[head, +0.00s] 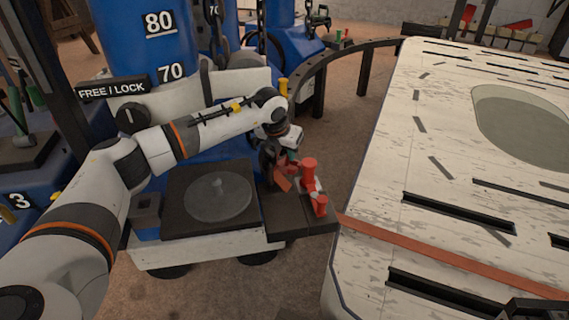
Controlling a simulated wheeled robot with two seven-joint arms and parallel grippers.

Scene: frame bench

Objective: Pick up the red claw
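The red claw (309,173) is a bright red piece with upright round parts. It stands on a dark ledge (292,222) at the right side of the blue and white machine. My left gripper (281,172) points down just left of the claw, close beside it. Its fingers are small and dark here, and I cannot tell whether they touch the claw or how far apart they are. A dark shape at the bottom right edge may be part of my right gripper; its fingers do not show clearly.
A dark plate with a round disc (218,198) lies left of the ledge. A large worn white table (400,150) with dark slots and an orange stripe fills the right side. A curved dark rail (335,60) runs behind. Bare floor shows between machine and table.

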